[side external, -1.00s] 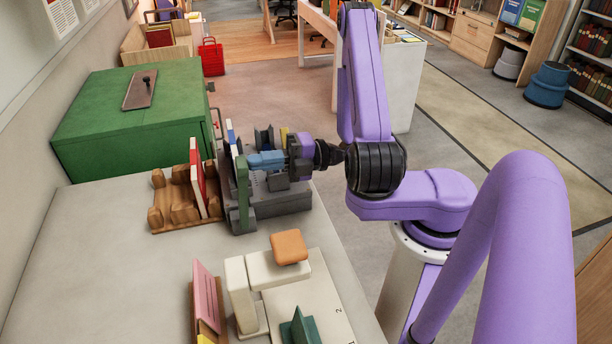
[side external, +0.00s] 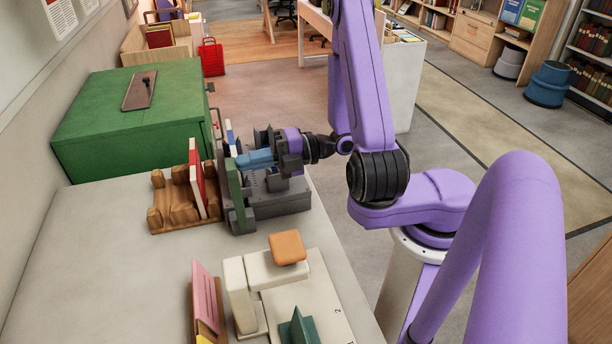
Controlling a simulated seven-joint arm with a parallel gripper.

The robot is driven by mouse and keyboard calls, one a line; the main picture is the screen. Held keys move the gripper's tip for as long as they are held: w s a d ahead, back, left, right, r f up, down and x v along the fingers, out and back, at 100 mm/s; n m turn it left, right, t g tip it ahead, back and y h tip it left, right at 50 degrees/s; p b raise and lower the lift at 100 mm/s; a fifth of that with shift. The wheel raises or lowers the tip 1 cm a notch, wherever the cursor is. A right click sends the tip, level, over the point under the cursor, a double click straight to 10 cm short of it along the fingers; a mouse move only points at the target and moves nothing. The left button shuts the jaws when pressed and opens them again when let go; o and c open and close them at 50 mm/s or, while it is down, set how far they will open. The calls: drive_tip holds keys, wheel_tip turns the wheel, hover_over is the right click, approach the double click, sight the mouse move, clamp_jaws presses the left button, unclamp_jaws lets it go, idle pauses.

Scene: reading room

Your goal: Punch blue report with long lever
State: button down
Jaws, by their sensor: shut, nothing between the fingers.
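My gripper (side external: 244,161), with blue fingers, is shut and empty. It reaches in from the right over a dark grey metal device (side external: 268,208) at the table's far edge. Its tips are close to the upright green plate (side external: 235,194) on the device's left; I cannot tell whether they touch. A thin blue and white upright item (side external: 230,136) shows behind that plate, mostly hidden; I cannot tell whether it is the blue report. A cream device with an orange pad (side external: 287,247) stands nearer the camera. No long lever can be made out clearly.
A wooden rack (side external: 172,205) holds a red and white upright folder (side external: 197,178) left of the grey device. A pink folder (side external: 206,296) stands in front, beside a dark green upright piece (side external: 299,328). A green cabinet (side external: 125,120) stands behind. The table's left part is clear.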

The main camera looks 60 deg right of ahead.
drive_tip(key=shift+w+a+r, duration=0.1)
drive_tip(key=shift+a, duration=0.05)
drive_tip(key=v, duration=1.4)
drive_tip(key=shift+f, duration=0.3)
